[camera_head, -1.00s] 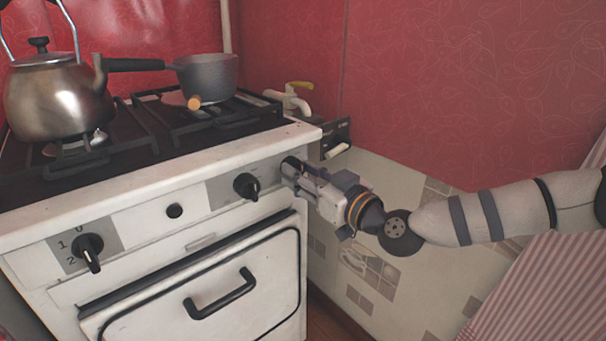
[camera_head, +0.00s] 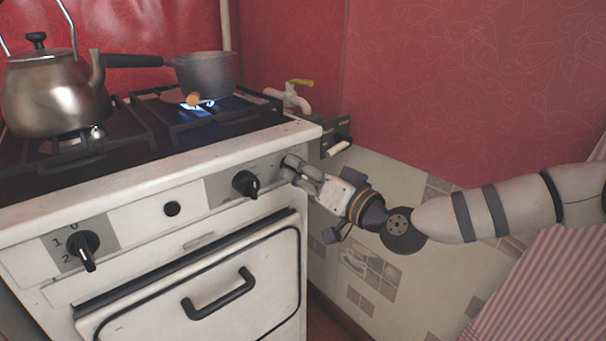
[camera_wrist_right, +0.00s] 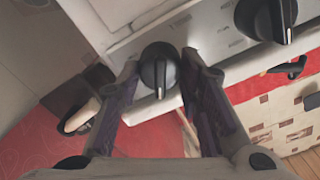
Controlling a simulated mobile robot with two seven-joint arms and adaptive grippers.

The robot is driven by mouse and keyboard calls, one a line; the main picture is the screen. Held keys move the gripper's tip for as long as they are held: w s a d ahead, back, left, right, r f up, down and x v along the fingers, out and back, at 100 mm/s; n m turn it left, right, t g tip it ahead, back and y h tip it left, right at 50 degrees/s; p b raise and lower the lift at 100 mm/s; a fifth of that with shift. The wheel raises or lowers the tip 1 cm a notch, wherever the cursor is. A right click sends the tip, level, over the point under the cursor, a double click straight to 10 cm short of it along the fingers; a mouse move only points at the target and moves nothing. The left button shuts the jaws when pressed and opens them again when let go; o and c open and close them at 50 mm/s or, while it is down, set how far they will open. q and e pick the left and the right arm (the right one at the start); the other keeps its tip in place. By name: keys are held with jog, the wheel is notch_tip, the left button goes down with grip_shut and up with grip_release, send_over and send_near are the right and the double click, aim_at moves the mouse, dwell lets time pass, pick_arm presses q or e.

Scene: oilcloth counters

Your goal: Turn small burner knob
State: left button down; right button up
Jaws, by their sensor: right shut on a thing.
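The small burner knob (camera_wrist_right: 158,72), round and black with a raised grip bar, is at the right end of the white stove's front panel (camera_head: 150,203). My right gripper (camera_wrist_right: 160,80) has its fingers on both sides of the knob and is shut on it. In the head view the right gripper (camera_head: 294,167) covers most of this knob. A blue flame (camera_head: 203,104) burns under the grey pot (camera_head: 208,76). My left gripper is not in view.
Other black knobs are on the panel, one in the middle (camera_head: 245,184) and one at left (camera_head: 83,247). A metal kettle (camera_head: 55,95) stands on the left of the hob. A yellow-handled pipe valve (camera_head: 292,92) is behind the stove's right corner.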

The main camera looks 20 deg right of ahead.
jog(key=m+b, duration=0.2)
jog(key=m, duration=0.3)
jog(key=shift+f+m, duration=0.15)
jog(key=shift+m, duration=0.15)
jog(key=m+b, duration=0.1)
jog(key=m, duration=0.3)
jog(key=shift+b, duration=0.3)
jog(key=shift+a+m+b, duration=0.1)
jog(key=shift+m+b, duration=0.35)
jog(key=shift+m, duration=0.65)
jog(key=o, duration=1.2)
jog(key=shift+s, duration=0.1)
jog(key=v, duration=1.2)
